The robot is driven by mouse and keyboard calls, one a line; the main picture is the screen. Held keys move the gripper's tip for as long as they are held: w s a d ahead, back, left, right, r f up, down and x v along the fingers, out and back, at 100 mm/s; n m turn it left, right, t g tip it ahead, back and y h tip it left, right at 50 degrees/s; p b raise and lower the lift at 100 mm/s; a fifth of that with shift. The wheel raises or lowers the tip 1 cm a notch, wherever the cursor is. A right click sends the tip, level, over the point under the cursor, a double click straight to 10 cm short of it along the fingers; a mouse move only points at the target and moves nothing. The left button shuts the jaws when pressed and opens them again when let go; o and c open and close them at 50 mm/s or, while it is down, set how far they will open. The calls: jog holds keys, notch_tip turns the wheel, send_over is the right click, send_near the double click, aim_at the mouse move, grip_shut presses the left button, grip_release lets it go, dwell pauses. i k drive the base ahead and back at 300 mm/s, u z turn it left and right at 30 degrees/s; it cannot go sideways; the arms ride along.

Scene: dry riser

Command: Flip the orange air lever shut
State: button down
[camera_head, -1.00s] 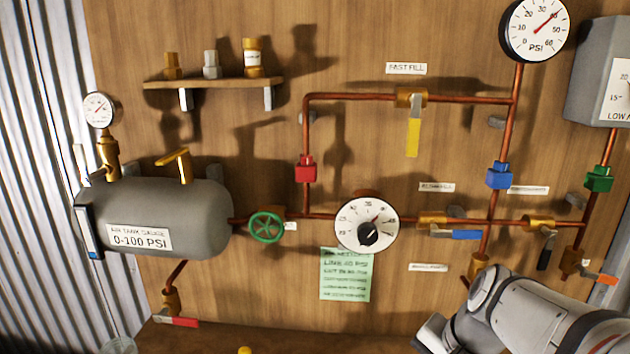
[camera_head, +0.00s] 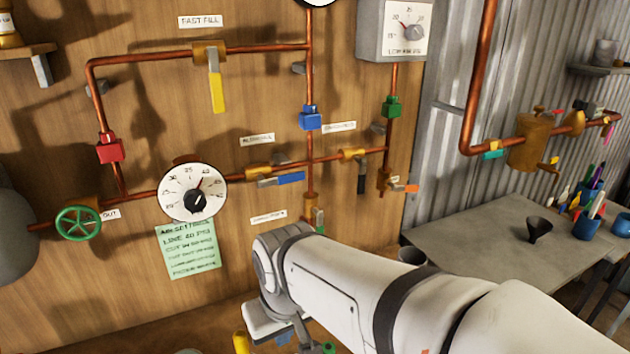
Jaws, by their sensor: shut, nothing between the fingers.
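The orange lever (camera_head: 404,188) is small and sits on a brass valve (camera_head: 383,181) at the foot of the copper drop pipe under the grey switch box. It sticks out to the right, close to level. My white arm crosses the lower middle of the view, below and left of the lever. Its wrist end bends down near the board's lower edge, apart from the lever. My gripper's fingers do not show.
A yellow lever (camera_head: 217,92), a blue lever (camera_head: 282,180) and a dark lever (camera_head: 362,178) hang on neighbouring pipes. A grey table (camera_head: 500,210) with a funnel and pen cups stands right. A dark cup (camera_head: 412,256) is beside my arm.

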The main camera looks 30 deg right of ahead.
aim_at(407, 188)
jog(key=z, duration=0.55)
jog(key=k, duration=0.55)
jog(key=z, duration=0.25)
jog(key=i, duration=0.5)
